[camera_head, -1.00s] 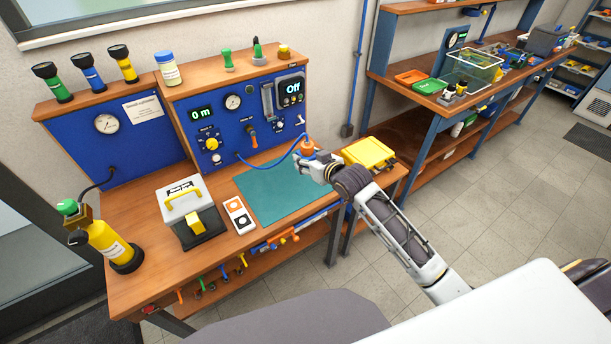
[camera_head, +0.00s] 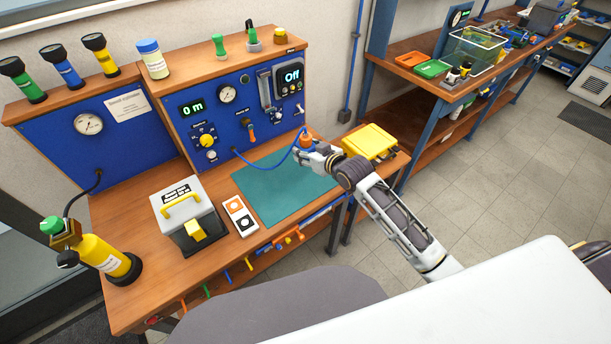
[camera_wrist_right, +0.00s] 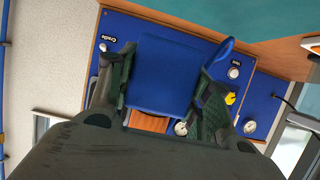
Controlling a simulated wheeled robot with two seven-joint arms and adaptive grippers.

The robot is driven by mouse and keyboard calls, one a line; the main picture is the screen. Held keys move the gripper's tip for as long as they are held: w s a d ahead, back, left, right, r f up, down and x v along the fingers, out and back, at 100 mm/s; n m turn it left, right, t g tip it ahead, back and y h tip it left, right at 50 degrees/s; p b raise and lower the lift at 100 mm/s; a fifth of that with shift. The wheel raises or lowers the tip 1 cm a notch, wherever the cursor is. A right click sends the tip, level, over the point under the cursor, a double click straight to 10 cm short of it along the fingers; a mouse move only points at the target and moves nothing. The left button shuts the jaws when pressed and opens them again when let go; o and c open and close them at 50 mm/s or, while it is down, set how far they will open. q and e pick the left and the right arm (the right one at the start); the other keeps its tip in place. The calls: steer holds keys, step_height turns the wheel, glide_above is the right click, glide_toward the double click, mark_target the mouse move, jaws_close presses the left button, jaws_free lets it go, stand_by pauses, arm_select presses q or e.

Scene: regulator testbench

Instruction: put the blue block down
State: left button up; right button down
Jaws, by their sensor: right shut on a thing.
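The blue block (camera_wrist_right: 166,76) fills the middle of the right wrist view, between the two dark fingers of my right gripper (camera_wrist_right: 163,92). The fingers are shut on its sides. In the head view my right gripper (camera_head: 305,150) is over the right part of the green mat (camera_head: 280,190). I cannot tell the gap between the gripper and the mat. My left gripper is not in view.
A yellow case (camera_head: 369,141) lies just right of the gripper. A grey box with a yellow handle (camera_head: 190,213) and a two-button plate (camera_head: 239,215) stand left of the mat. The blue console (camera_head: 240,110) rises behind. Most of the mat is clear.

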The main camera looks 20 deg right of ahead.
steer(key=shift+s+r, duration=0.15)
steer(key=shift+r, duration=0.1)
steer(key=shift+f, duration=0.1)
stand_by(0.3)
steer(key=shift+f, duration=3.05)
steer(key=shift+f, duration=0.1)
steer(key=shift+f, duration=1.8)
steer(key=shift+f, duration=0.1)
